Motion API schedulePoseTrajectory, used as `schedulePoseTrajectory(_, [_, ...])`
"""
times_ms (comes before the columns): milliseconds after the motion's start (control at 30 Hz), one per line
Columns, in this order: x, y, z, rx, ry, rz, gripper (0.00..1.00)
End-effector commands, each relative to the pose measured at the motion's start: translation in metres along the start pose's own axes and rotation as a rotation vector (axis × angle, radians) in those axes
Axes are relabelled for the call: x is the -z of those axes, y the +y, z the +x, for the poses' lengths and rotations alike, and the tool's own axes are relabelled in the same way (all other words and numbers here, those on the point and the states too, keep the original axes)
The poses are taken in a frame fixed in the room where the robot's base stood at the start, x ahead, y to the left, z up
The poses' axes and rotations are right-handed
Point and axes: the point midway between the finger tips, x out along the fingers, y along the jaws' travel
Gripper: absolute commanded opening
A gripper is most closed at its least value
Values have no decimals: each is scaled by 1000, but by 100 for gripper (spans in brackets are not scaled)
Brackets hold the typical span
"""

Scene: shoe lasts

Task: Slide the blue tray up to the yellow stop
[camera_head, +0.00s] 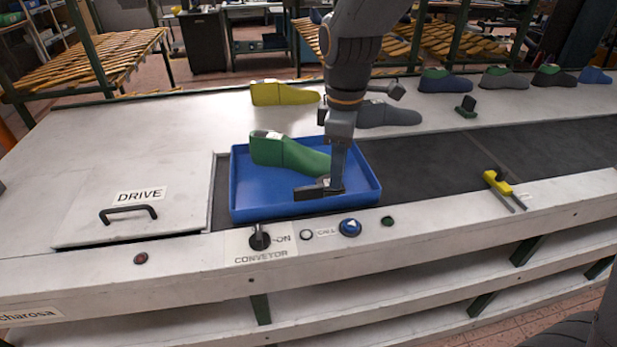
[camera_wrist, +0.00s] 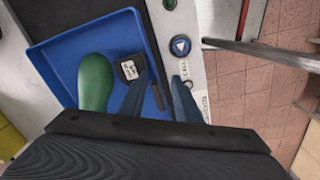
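The blue tray (camera_head: 247,200) lies on the left end of the dark conveyor belt, with a green shoe last (camera_head: 290,156) in it. The tray (camera_wrist: 62,52) and the last (camera_wrist: 95,82) also show in the wrist view. My gripper (camera_head: 322,190) is low at the tray's front right part. In the wrist view my gripper (camera_wrist: 160,83) has its fingers apart, with the tray's front wall appearing between them; I cannot tell whether they touch it. The yellow stop (camera_head: 497,183) sits at the belt's front edge, well right of the tray, with bare belt between.
A yellow last (camera_head: 284,94) and a grey last (camera_head: 388,114) stand behind the belt; several more stand at the back right. The front rail carries a conveyor knob (camera_head: 260,237) and a blue button (camera_head: 350,227). The drive cover (camera_head: 135,205) is left of the tray.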

Motion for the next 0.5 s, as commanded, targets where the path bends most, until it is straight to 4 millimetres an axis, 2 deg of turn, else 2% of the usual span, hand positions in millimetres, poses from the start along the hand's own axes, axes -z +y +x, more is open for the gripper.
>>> schedulePoseTrajectory(33, [19,0,-8,4,-1,-109,30])
schedulePoseTrajectory(100, [38,-1,-16,9,-3,-240,30])
schedulePoseTrajectory(200, [55,-2,-22,15,-5,-363,30])
schedulePoseTrajectory(367, [63,-4,-19,20,-7,-430,30])
schedulePoseTrajectory(500, [62,-5,0,23,-8,-429,30])
